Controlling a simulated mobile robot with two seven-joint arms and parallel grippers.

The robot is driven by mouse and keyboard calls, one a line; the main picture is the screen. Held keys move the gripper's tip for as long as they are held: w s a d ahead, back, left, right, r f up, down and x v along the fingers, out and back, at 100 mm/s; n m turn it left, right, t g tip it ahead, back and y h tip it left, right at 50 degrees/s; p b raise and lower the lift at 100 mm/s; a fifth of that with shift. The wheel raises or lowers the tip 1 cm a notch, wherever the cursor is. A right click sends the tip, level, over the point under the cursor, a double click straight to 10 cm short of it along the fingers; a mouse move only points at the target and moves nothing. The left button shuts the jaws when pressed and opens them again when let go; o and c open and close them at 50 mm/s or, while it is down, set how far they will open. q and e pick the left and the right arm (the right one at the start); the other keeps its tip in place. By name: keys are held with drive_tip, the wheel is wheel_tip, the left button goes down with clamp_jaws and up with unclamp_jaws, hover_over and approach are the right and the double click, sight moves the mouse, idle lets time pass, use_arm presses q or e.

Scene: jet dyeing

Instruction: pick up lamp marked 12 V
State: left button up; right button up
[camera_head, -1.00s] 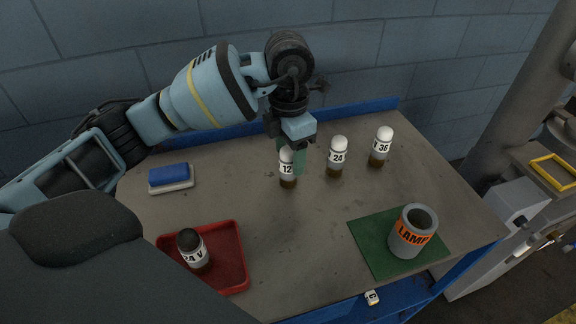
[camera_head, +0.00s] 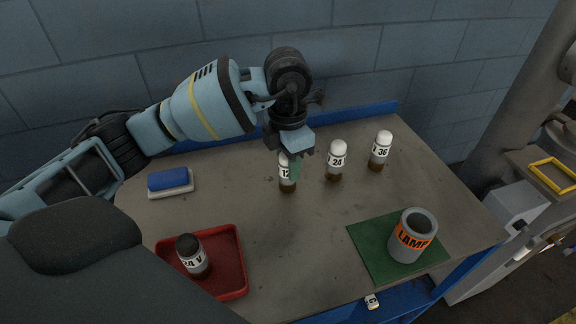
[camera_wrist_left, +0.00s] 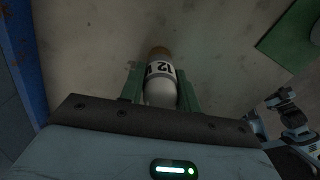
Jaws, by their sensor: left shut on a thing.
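The lamp marked 12 V (camera_head: 287,178) stands upright on the grey table, with a white top, a label reading 12 and a dark brown base. My left gripper (camera_head: 290,165) is over it from above, its green fingers shut on the lamp's sides and partly hiding its label. In the left wrist view the lamp (camera_wrist_left: 160,72) lies between the two green fingers (camera_wrist_left: 159,88). I cannot tell whether its base is clear of the table.
Lamps marked 24 (camera_head: 336,161) and 36 (camera_head: 380,151) stand to the right. A red tray (camera_head: 232,262) holds a dark-topped 24 V lamp (camera_head: 193,256). A grey lamp pot (camera_head: 412,236) stands on a green mat (camera_head: 372,262). A blue block (camera_head: 168,178) lies at left.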

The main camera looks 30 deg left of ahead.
use_arm(q)
drive_tip(key=shift+r, duration=0.4)
drive_tip(key=r, duration=0.2)
drive_tip(key=shift+s+d+r, duration=0.15)
drive_tip(key=shift+d+r, duration=0.15)
drive_tip(key=shift+r, duration=0.1)
drive_tip(key=s+d+r, duration=0.1)
drive_tip(key=s+d, duration=0.8)
drive_tip(key=d, duration=0.3)
drive_tip(key=shift+d+r, duration=0.2)
